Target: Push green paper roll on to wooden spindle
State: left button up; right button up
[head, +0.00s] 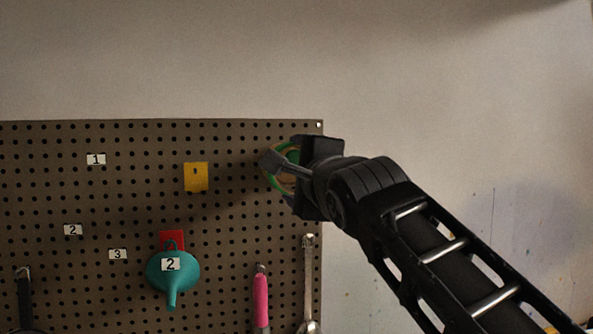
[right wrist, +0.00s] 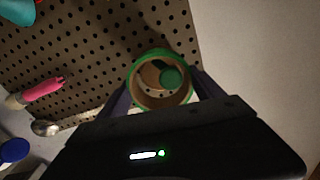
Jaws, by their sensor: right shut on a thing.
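The green paper roll (head: 285,148) is in my right gripper (head: 284,175), near the pegboard's upper right edge. In the right wrist view my right gripper (right wrist: 164,92) has one finger on each side of the roll (right wrist: 150,54), shut on it. The roll shows as a green ring with a brown core, its open end toward the camera. Inside the opening are a tan surface and a dark green round shape (right wrist: 172,77). I cannot tell whether these belong to the wooden spindle, or whether the roll is around it. My left gripper is not in view.
The pegboard (head: 130,210) carries a yellow tag (head: 196,177), a teal funnel (head: 172,272) over a red tag (head: 171,238), a pink-handled tool (head: 261,300) and a metal wrench (head: 307,270). Bare wall (head: 420,120) lies right of the board.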

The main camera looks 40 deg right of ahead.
jog(key=shift+b, duration=0.35)
dwell(0.6)
jog(key=shift+p+x, duration=1.35)
jog(key=shift+x, duration=2)
jog(key=o, duration=1.5)
jog(key=shift+c, duration=0.2)
jog(key=shift+s+a, duration=0.1)
jog(key=shift+s, duration=0.05)
jog(key=b+v, duration=0.3)
jog(key=v, duration=0.3)
jog(key=shift+s, duration=0.2)
jog(key=shift+s+a, duration=0.2)
jog(key=shift+s, duration=0.3)
